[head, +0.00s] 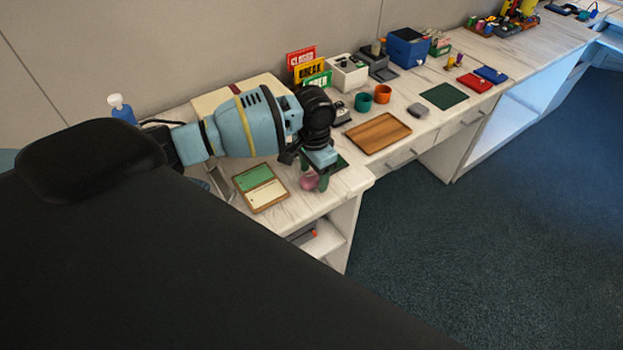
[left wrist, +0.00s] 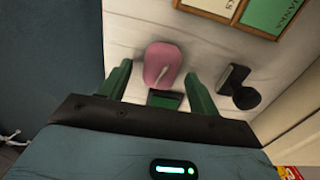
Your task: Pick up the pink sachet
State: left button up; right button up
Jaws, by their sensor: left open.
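The pink sachet (left wrist: 162,64) lies on the white marbled counter in the left wrist view, just ahead of and between the two green fingers. In the head view the sachet (head: 309,182) shows near the counter's front corner, partly hidden by my left gripper (head: 314,172). My left gripper (left wrist: 160,88) is open, with one finger to each side of the sachet; I cannot tell how high above it the fingertips are. My right gripper is not in view.
A green and cream board (head: 262,187) lies left of the sachet. A black object (left wrist: 240,88) stands beside the right finger in the left wrist view. A wooden tray (head: 378,133), teal cup (head: 363,102) and orange cup (head: 382,94) stand further along the counter.

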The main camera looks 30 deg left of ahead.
aim_at(314, 175)
pick_arm(q)
jog(key=shift+f, duration=0.3)
jog(key=shift+c, duration=0.4)
jog(key=c, duration=1)
jog(key=shift+r, duration=0.1)
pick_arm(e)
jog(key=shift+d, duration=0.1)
